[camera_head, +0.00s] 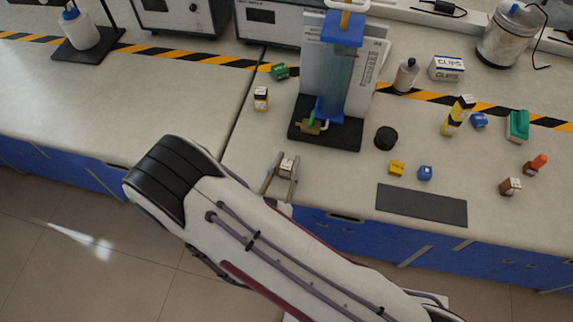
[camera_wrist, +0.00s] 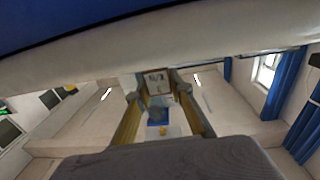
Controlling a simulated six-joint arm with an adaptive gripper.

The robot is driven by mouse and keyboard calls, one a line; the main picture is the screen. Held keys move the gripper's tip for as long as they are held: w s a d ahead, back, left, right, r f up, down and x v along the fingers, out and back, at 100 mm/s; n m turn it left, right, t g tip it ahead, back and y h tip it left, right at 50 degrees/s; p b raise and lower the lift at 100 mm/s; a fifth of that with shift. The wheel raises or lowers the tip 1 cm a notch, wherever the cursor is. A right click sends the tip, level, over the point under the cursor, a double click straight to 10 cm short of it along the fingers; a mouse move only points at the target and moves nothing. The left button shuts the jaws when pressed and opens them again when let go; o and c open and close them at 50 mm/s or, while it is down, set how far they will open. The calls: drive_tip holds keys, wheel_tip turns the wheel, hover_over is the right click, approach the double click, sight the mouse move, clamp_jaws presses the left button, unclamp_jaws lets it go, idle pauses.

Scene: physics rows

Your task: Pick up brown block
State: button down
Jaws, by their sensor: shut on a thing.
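My gripper (camera_head: 282,172) is at the front edge of the bench, in front of the blue-columned apparatus. Its two fingers are shut on a small brown block with a pale printed face (camera_head: 286,168). In the wrist view the block (camera_wrist: 157,82) sits between the fingertips (camera_wrist: 156,94), its pale printed side showing. Whether the block is clear of the bench top is hard to tell. Another small brown block with a pale top (camera_head: 511,186) stands at the right of the bench, apart from my gripper.
The apparatus with a black base (camera_head: 325,133) stands just behind my gripper. A black cap (camera_head: 386,138), a yellow block (camera_head: 397,168), a blue block (camera_head: 425,173) and a dark mat (camera_head: 422,205) lie to the right. A white-and-yellow box (camera_head: 261,98) stands behind left.

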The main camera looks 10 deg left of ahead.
sight(287, 164)
drive_tip(key=shift+r, duration=0.1)
drive_tip(key=shift+r, duration=4.85)
